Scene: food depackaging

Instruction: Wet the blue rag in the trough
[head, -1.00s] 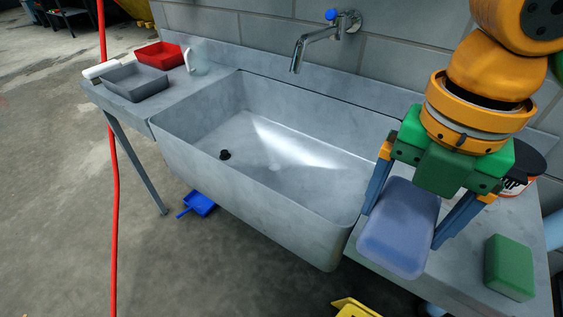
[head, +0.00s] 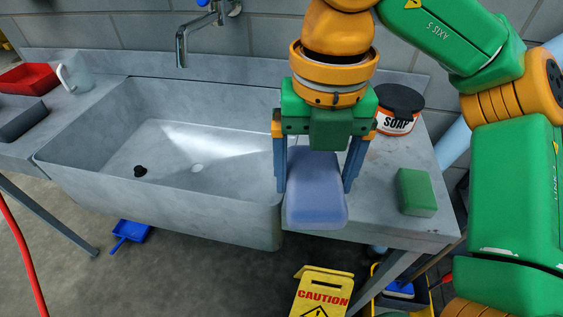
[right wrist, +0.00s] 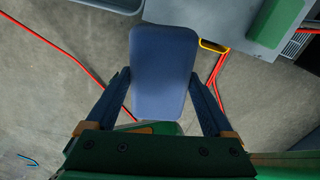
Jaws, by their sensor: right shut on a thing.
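The blue rag (head: 315,200) is a flat, pale blue rounded block in the head view. My right gripper (head: 315,188) is shut on it, one finger on each side. The rag is above the front edge, where the trough's right end meets the right counter. In the right wrist view the rag (right wrist: 163,70) sits between the two fingers (right wrist: 161,78). The grey trough (head: 110,128) is left of the rag; its basin has a dark plug and a drain, and the rag and gripper hide its right end. My left gripper is not in view.
A tap (head: 181,48) with a blue knob is above the trough's back. A soap tub (head: 397,120) and green sponge (head: 416,192) are on the right counter. A red tray (head: 28,78) and grey tray (head: 22,120) are at left. A yellow caution sign (head: 322,293) stands below.

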